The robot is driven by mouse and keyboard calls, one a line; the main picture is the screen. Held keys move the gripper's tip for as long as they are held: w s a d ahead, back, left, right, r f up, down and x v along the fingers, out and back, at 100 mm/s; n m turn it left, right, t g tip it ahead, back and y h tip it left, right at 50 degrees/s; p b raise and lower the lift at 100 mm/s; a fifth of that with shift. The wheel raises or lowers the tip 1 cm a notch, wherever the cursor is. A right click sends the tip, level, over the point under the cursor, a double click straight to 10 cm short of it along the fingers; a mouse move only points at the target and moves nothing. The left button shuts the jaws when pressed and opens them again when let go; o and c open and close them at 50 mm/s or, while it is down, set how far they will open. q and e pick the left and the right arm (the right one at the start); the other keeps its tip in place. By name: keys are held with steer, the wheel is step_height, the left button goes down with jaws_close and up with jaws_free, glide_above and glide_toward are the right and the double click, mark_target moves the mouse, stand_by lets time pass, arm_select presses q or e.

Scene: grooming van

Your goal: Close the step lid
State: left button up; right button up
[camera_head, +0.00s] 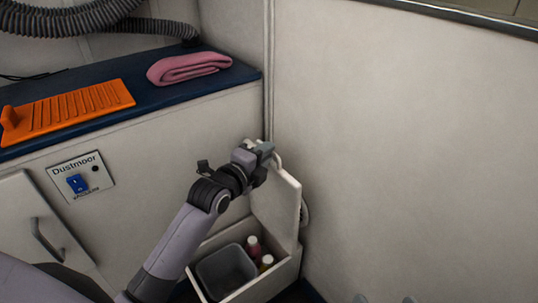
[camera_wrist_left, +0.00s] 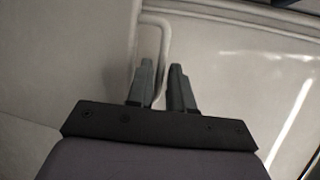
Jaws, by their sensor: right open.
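The step lid (camera_head: 277,200) is a pale panel standing open, nearly upright, at the back of the white step box (camera_head: 266,288) in the corner. My left gripper (camera_head: 262,150) is at the lid's top edge. In the left wrist view the pale lid handle (camera_wrist_left: 165,40) runs down between the two fingers of this gripper (camera_wrist_left: 162,85), which are close together around it. At the bottom edge of the head view only the grey fingertips of my right gripper (camera_head: 384,299) show, apart and empty, away from the lid.
Inside the box are a grey bin (camera_head: 225,270) and small white-capped bottles (camera_head: 254,247). A blue-topped bench (camera_head: 150,90) at left carries an orange slotted tray (camera_head: 75,108) and a folded pink towel (camera_head: 188,67). A bare wall (camera_head: 420,130) stands close on the right.

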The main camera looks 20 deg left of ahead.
arm_select(q)
steer(key=shift+b+x, duration=0.3)
steer(key=shift+x, duration=0.85)
arm_select(e)
steer(key=shift+d+t, duration=0.3)
steer(key=shift+d, duration=0.05)
arm_select(q)
jaws_close()
steer(key=shift+s, duration=0.1)
